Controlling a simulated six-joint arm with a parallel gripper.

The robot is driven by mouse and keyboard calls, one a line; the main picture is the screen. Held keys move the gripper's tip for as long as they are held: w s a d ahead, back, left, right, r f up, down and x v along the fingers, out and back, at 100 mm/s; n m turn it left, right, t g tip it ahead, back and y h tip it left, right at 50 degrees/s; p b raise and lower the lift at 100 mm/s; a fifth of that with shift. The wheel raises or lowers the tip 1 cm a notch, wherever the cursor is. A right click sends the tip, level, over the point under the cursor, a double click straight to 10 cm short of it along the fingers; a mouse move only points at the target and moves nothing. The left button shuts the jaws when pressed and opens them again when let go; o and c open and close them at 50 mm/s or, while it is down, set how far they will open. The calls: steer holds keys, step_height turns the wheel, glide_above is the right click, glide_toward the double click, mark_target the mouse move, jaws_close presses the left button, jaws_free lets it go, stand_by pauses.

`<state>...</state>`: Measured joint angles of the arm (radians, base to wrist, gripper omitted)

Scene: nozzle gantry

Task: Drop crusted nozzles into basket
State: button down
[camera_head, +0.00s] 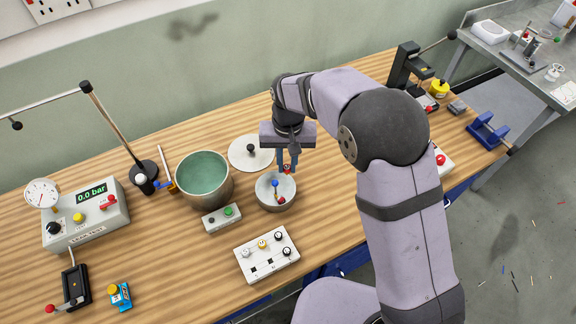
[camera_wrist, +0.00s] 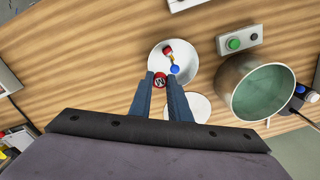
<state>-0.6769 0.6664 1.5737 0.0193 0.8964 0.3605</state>
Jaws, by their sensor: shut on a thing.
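My gripper (camera_head: 288,167) is shut on a red-topped nozzle (camera_wrist: 160,81), with a dark and white mark on its top. In the wrist view the fingertips (camera_wrist: 160,83) overlap the rim of that bowl (camera_wrist: 157,55). Inside the bowl lie a blue-ended piece (camera_head: 275,184) and a red-ended piece (camera_head: 282,200), with yellow between them. Whether the pieces are crusted is too small to tell.
A deep green-lined pot (camera_head: 204,195) stands left of the bowl. A flat lid (camera_head: 242,158) lies behind it. A button box (camera_head: 222,219) and a white block (camera_head: 267,256) with several small parts stand in front. A gauge unit (camera_head: 85,215) is at far left.

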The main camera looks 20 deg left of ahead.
steer(key=shift+f, duration=0.2)
steer(key=shift+f+b, duration=2.4)
steer(key=shift+f, duration=0.45)
steer(key=c, duration=1.6)
jaws_free()
steer(key=shift+r+b, duration=1.2)
steer(key=shift+r, duration=2.5)
